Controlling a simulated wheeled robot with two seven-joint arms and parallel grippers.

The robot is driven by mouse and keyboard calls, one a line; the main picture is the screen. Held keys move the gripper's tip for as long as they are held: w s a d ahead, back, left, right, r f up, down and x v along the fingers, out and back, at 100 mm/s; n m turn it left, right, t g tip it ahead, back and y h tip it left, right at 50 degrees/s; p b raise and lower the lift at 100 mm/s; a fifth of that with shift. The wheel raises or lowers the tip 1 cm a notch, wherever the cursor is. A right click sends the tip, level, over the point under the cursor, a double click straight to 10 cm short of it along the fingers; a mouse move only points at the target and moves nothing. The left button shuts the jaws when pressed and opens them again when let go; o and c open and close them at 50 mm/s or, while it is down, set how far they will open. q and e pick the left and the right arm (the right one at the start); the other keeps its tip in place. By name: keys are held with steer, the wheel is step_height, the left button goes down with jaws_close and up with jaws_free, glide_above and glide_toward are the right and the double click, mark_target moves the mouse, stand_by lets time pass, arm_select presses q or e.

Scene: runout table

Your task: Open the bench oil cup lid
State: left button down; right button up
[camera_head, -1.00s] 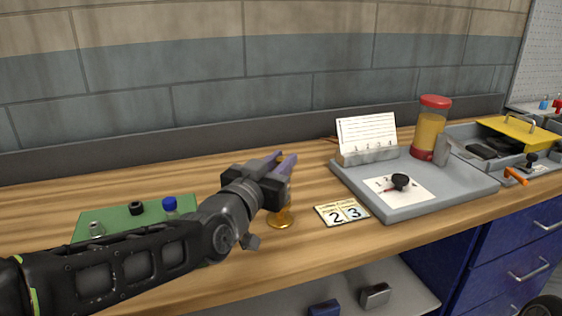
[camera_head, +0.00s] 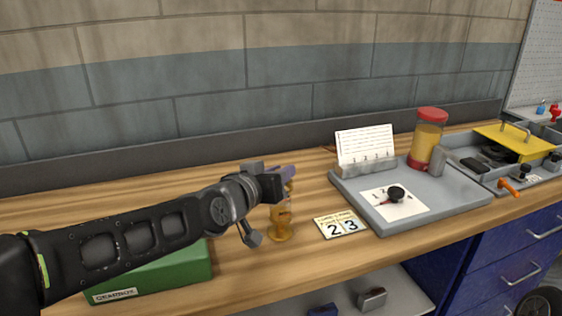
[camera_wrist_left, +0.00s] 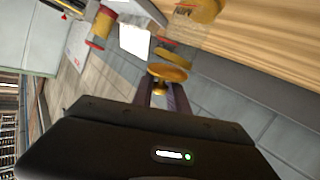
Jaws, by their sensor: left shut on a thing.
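The bench oil cup (camera_head: 281,225), amber and brass-coloured, stands upright on the wooden bench, its upper part partly covered by my left gripper (camera_head: 291,174). In the left wrist view its clear body (camera_wrist_left: 182,33) shows with a brass rim and base. My left gripper (camera_wrist_left: 160,92) is shut on the small knob of the round brass lid (camera_wrist_left: 167,72). The lid is over the cup's rim and looks slightly apart from it; the exact gap is hard to tell. My right gripper is in neither view.
A grey tray (camera_head: 440,205) with a red-capped jar (camera_head: 428,139) stands further right. A green box (camera_head: 165,272) is under my left arm. The bench behind the cup is clear.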

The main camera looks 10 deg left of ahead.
arm_select(q)
steer(key=w+a+n+g+h+p, duration=0.1)
steer(key=n+g+p, duration=0.1)
steer(key=p, duration=0.3)
steer(key=w+n+g+h+p, duration=0.1)
steer(key=n+g+p, duration=0.1)
steer(key=g+p, duration=0.2)
steer(key=w+a+n+g+h+p, duration=0.1)
steer(key=w+n+g+h+p, duration=0.1)
steer(key=p, duration=0.4)
steer(key=shift+a+r+g, duration=0.1)
steer(key=shift+a+g, duration=0.2)
steer(key=shift+g, duration=0.6)
steer(key=c, duration=1.3)
jaws_free()
